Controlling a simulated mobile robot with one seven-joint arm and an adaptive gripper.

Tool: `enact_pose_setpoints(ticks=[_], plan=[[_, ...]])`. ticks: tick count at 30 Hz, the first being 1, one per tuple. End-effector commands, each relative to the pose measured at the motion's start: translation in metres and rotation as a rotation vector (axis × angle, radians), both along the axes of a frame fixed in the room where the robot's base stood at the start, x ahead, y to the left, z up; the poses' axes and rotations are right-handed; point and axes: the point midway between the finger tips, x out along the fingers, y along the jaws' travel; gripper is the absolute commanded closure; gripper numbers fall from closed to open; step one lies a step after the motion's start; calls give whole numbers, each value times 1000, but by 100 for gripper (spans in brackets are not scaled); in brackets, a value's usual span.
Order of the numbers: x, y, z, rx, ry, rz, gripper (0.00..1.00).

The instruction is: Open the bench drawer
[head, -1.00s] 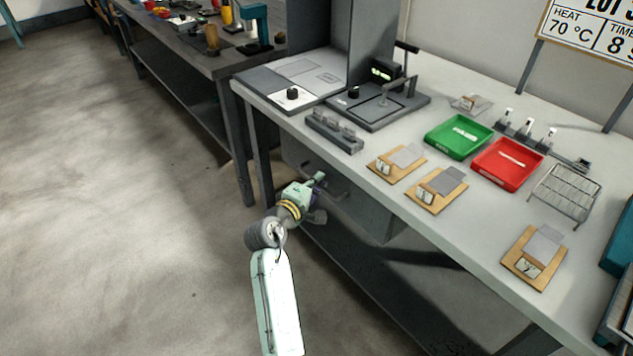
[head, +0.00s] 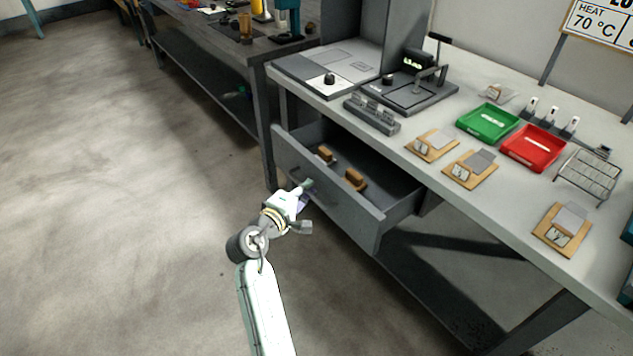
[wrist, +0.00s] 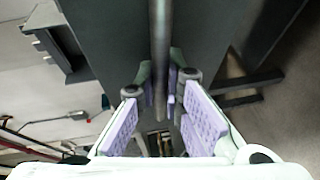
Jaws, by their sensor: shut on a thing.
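The bench drawer (head: 342,218) under the bench top is pulled out, and its inside shows in the head view. Two small brown blocks, a left one (head: 325,155) and a right one (head: 354,179), lie in it. My gripper (head: 306,187) is at the middle of the drawer front. In the wrist view, the bar-like drawer handle (wrist: 160,60) runs between the purple-padded fingers of my gripper (wrist: 163,95), which are shut on it. The handle is mostly hidden by my gripper in the head view.
On the bench top (head: 430,195) stand a green tray (head: 488,122), a red tray (head: 533,148), a wire rack (head: 588,176), several wooden boards and a press device (head: 408,92). A lower shelf (head: 415,295) runs underneath. Open floor lies to the left.

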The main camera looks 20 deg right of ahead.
Motion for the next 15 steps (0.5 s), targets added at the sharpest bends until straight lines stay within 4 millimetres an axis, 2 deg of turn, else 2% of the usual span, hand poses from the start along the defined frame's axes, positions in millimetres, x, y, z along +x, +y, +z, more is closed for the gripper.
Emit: enact_pose_setpoints(ticks=[1,6,15], plan=[[-4,13,0,0,0,5,100],[-19,53,0,0,0,5,100],[-39,107,0,0,-1,3,100]])
